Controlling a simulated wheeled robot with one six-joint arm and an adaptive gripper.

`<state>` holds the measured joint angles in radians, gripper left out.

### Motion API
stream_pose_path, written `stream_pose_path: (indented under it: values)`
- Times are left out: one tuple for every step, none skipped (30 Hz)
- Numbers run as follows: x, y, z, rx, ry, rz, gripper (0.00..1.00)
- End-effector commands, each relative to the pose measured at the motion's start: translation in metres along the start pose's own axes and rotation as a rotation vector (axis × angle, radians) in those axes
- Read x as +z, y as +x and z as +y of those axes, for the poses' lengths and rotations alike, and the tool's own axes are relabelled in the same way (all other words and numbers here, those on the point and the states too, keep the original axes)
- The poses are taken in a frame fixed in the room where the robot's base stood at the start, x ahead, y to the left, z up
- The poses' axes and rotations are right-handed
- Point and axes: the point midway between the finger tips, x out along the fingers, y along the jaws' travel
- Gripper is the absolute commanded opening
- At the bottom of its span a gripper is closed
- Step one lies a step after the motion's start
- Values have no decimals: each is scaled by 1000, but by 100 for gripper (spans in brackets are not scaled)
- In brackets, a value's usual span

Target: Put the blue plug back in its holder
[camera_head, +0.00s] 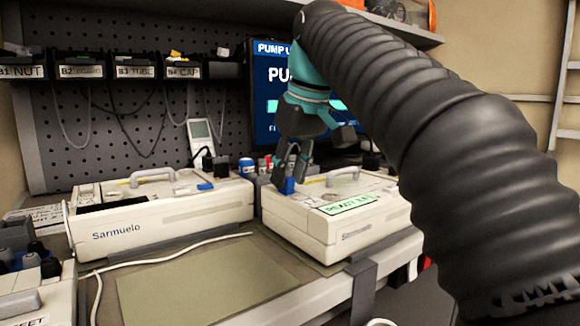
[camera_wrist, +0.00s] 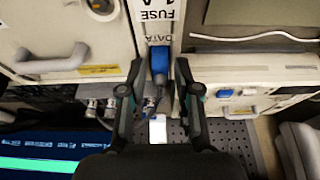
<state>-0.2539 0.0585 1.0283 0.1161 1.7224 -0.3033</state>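My gripper (camera_wrist: 158,90) points down, its two dark fingers spread apart, in the gap beside the right pump. In the wrist view, a blue plug (camera_wrist: 159,60) with a dark lower end sits between the fingers, just below a "DATA" label on a pale strip; space shows on both its sides. In the head view, a blue part (camera_head: 288,186) shows at the fingertips. I cannot tell which part is the holder, or whether the plug is seated.
The left pump (camera_head: 160,217) and the right pump (camera_head: 335,215) stand close on either side. A screen (camera_head: 265,120) and pegboard (camera_head: 105,120) with labelled bins stand behind. A white cable (camera_head: 165,260) crosses the bench by a bare mat (camera_head: 190,285).

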Motion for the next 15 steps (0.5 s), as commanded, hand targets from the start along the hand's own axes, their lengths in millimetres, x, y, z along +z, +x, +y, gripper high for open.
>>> stream_pose_path:
  values:
    - [0, 0, 0, 0, 0, 0, 32]
    - [0, 0, 0, 0, 0, 0, 32]
    - [0, 0, 0, 0, 0, 0, 32]
    - [0, 0, 0, 0, 0, 0, 32]
    - [0, 0, 0, 0, 0, 0, 32]
    - [0, 0, 0, 0, 0, 0, 32]
    - [0, 0, 0, 0, 0, 0, 32]
    - [0, 0, 0, 0, 0, 0, 32]
    - [0, 0, 0, 0, 0, 0, 22]
    - [0, 0, 0, 0, 0, 0, 15]
    - [0, 0, 0, 0, 0, 0, 7]
    - [0, 0, 0, 0, 0, 0, 0]
    - [0, 0, 0, 0, 0, 0, 0]
    - [0, 0, 0, 0, 0, 0, 0]
    - [0, 0, 0, 0, 0, 0, 0]
